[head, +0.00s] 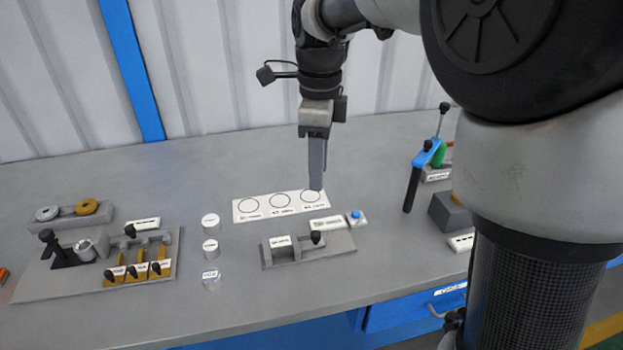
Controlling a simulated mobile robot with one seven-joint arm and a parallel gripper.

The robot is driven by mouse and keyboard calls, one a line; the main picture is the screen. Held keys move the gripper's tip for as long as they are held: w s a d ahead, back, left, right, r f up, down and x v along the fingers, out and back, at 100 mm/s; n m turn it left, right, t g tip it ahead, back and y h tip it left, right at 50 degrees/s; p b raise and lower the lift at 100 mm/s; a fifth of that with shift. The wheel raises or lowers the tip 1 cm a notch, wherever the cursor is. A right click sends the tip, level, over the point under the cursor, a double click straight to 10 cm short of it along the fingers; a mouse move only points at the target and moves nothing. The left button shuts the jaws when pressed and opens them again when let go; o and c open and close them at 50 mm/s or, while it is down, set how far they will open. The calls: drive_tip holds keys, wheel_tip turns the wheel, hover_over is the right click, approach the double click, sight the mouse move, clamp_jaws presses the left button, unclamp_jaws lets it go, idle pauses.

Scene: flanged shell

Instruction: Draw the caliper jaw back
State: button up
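A grey fixture plate (340,244) lies near the middle of the bench and looks like the caliper. It carries a light labelled block (281,245) at left and a small black knob (316,237) to its right, which seems to be on the jaw. The gap between the jaws is too small to judge. My gripper (316,186) points down above and behind the fixture, in front of the white card's right end from this view. It appears apart from the knob. Its fingers overlap in this view, so their opening is hidden.
A white card with several circles (265,212) lies behind the fixture. Several small cylinders (211,246) stand to its left. A blue button box (355,217) sits behind right. Another fixture board (90,281) is far left; a blue-handled clamp (425,165) stands right.

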sight(318, 233)
wheel_tip(318, 233, down, 17)
drive_tip(key=b, duration=0.3)
drive_tip(key=shift+r+b, duration=0.1)
drive_tip(key=shift+b, duration=0.25)
clamp_jaws()
